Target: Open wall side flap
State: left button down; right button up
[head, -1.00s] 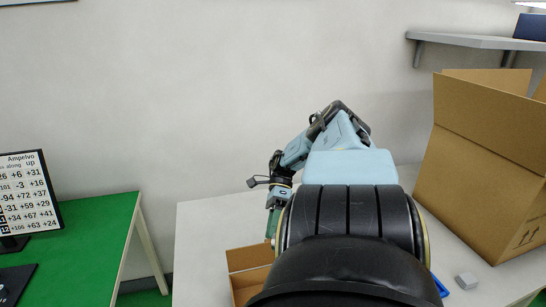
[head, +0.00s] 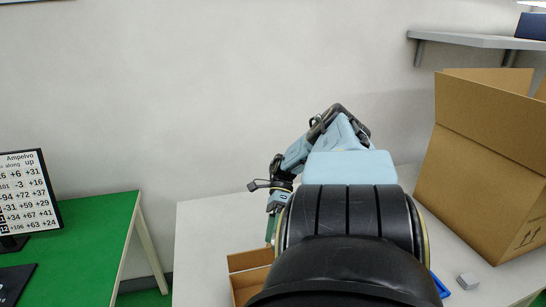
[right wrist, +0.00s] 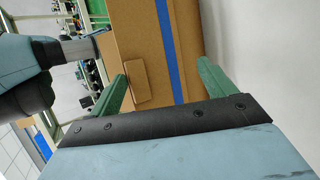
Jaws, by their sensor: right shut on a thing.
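A cardboard box (head: 235,284) stands low on the white table, at the bottom of the head view; my arm hides its right part. A brown panel (head: 250,259) shows at its wall side; I cannot tell how far it is folded. My right gripper (head: 271,238) points down at the box's wall side, its tip partly hidden. In the right wrist view its green fingers (right wrist: 160,85) are apart, with brown cardboard (right wrist: 145,40) and a blue strip (right wrist: 168,50) between them. A small brown piece (right wrist: 136,82) is by the left finger. My left gripper is not in view.
A large open cardboard box (head: 485,170) stands at the right of the white table (head: 205,230), below a wall shelf (head: 475,40). A green table (head: 90,235) with a screen (head: 25,195) is at left.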

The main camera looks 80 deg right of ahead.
jog(key=shift+s+d+f, duration=0.1)
jog(key=shift+d+f, duration=0.05)
jog(key=shift+f, duration=0.2)
